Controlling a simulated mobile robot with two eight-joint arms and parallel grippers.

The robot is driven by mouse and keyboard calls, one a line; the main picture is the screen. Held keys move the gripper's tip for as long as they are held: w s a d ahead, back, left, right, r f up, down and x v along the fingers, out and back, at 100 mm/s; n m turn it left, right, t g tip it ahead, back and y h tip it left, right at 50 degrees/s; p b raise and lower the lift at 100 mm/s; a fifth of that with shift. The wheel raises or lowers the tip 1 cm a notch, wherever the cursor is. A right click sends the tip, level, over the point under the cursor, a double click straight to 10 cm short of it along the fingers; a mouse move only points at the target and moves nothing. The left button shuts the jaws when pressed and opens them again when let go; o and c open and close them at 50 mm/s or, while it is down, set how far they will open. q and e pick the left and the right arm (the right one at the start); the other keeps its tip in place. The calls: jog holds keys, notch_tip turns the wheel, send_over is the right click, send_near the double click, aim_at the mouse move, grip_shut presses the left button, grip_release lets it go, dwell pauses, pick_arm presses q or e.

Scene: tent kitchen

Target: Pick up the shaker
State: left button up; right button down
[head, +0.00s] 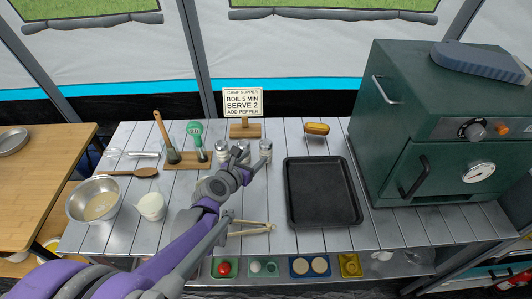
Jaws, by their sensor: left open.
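Several small shakers with metal tops stand in a row on the slatted table, in front of the sign. One shaker (265,149) stands to the right of my left gripper, and another shaker (221,150) stands to its left. A third shaker (244,147) is partly hidden behind the gripper. My left gripper (239,154) reaches in from the lower left with its fingers at the row. It is open, and I cannot tell whether it touches a shaker. My right gripper is not in view.
A black tray (322,192) lies to the right, beside a green oven (440,125). Wooden tongs (252,228) lie in front of the gripper. A utensil rack (188,161), a metal bowl (95,201) and a white cup (151,206) are left. A sign (243,102) stands behind.

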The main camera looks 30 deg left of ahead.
aim_at(263, 152)
pick_arm(q)
jog(key=x, duration=0.6)
jog(key=b+x, duration=0.1)
jog(key=x, duration=0.2)
jog(key=shift+w+d+f, duration=0.1)
jog(key=shift+w+f, duration=0.05)
jog(key=shift+f, duration=0.3)
grip_shut()
